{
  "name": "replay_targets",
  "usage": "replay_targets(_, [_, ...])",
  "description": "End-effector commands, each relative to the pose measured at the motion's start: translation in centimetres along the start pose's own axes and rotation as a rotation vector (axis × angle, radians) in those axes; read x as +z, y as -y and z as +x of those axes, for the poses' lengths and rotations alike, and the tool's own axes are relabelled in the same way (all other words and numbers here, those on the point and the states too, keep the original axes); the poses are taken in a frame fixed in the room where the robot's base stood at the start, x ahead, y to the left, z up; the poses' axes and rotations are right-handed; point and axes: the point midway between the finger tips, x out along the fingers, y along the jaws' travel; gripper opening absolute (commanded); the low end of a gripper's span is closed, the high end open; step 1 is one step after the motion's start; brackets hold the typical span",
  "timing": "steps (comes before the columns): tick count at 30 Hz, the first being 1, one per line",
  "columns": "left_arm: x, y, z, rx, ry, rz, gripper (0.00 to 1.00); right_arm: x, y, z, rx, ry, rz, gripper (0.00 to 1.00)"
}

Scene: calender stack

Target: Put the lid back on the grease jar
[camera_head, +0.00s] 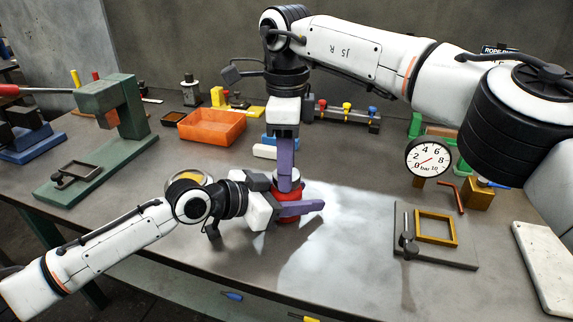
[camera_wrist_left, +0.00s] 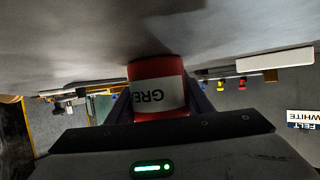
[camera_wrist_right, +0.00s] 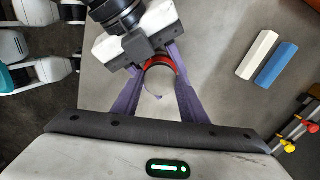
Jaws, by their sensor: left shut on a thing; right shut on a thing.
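The red grease jar (camera_head: 290,214) stands on the bench, with "GRE" on its white label in the left wrist view (camera_wrist_left: 160,95). My left gripper (camera_head: 292,204) is shut around the jar from the left. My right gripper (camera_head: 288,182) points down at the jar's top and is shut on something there. In the right wrist view, a pale round top (camera_wrist_right: 158,80), apparently the lid, lies between its fingers, with a red edge behind it. The fingers hide much of it. I cannot tell whether it is seated on the jar or just above it.
A round tin with yellow contents (camera_head: 187,178) is close behind my left arm. An orange bin (camera_head: 210,127) and white and blue blocks (camera_head: 265,151) lie behind. A pressure gauge (camera_head: 428,158) and a clamp plate (camera_head: 437,250) stand right. The front middle bench is clear.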

Motion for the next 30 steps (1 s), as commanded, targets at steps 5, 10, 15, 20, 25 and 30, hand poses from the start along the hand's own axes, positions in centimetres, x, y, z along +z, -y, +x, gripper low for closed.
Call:
replay_targets(5, [-0.04, -0.15, 0.03, 0.003, 0.000, 0.001, 0.00, -0.01, 0.07, -0.01, -0.002, 0.003, 0.393, 0.12])
replay_targets(10, [-0.04, -0.16, 0.04, 0.003, -0.001, 0.001, 0.00, -0.03, 0.07, 0.01, -0.001, 0.003, 0.774, 0.12])
replay_targets(15, [-0.04, -0.18, 0.04, 0.003, 0.000, 0.001, 0.00, -0.05, 0.07, 0.04, -0.001, 0.003, 1.154, 0.12])
replay_targets(20, [-0.04, -0.18, 0.04, 0.003, -0.001, 0.001, 0.00, -0.07, 0.08, 0.06, -0.002, 0.003, 1.506, 0.12])
replay_targets(25, [-0.03, -0.18, 0.04, 0.003, 0.000, 0.001, 0.00, -0.08, 0.07, 0.07, -0.002, 0.003, 1.747, 0.12])
replay_targets(30, [-0.03, -0.17, 0.04, 0.003, 0.000, 0.001, 0.00, -0.09, 0.08, 0.07, -0.002, 0.003, 1.739, 0.46])
